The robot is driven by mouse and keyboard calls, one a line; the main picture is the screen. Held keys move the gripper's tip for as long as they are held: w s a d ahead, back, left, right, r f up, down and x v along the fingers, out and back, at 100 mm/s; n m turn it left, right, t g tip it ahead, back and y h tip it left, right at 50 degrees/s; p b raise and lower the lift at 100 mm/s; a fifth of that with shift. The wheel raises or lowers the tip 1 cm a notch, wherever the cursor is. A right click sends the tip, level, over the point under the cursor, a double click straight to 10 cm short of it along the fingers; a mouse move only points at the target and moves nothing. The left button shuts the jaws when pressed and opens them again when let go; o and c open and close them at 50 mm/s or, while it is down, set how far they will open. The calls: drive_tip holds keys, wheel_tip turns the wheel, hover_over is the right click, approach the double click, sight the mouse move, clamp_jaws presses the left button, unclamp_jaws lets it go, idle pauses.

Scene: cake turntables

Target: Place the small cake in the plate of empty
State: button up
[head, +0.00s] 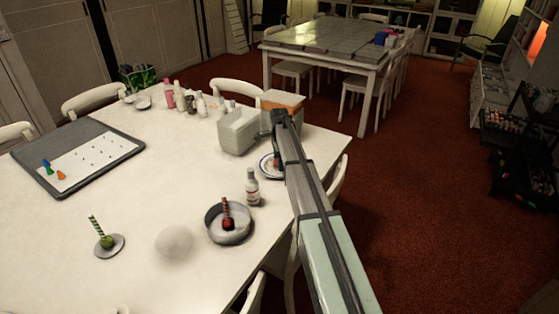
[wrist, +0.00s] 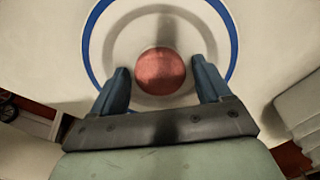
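In the wrist view a round reddish-brown thing (wrist: 160,71), which looks like the small cake, sits in the middle of a white plate with a blue rim (wrist: 91,42). My gripper (wrist: 161,76) is open above the plate. Its two blue fingers stand on either side of the cake, with a gap showing on each side. In the head view the blue-rimmed plate (head: 265,163) shows at the table's right side, partly hidden by my arm; the cake cannot be made out there. A pale, round, bare item (head: 174,241), perhaps an empty plate, lies at the front.
A small plate (head: 120,242) bears a green item with a striped stick. A grey board (head: 85,133) lies at left. The table's middle is clear.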

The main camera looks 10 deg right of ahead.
drive_tip(key=shift+o, duration=0.4)
drive_tip(key=shift+r, duration=0.1)
wheel_tip(320, 180, up, 12)
idle(0.4)
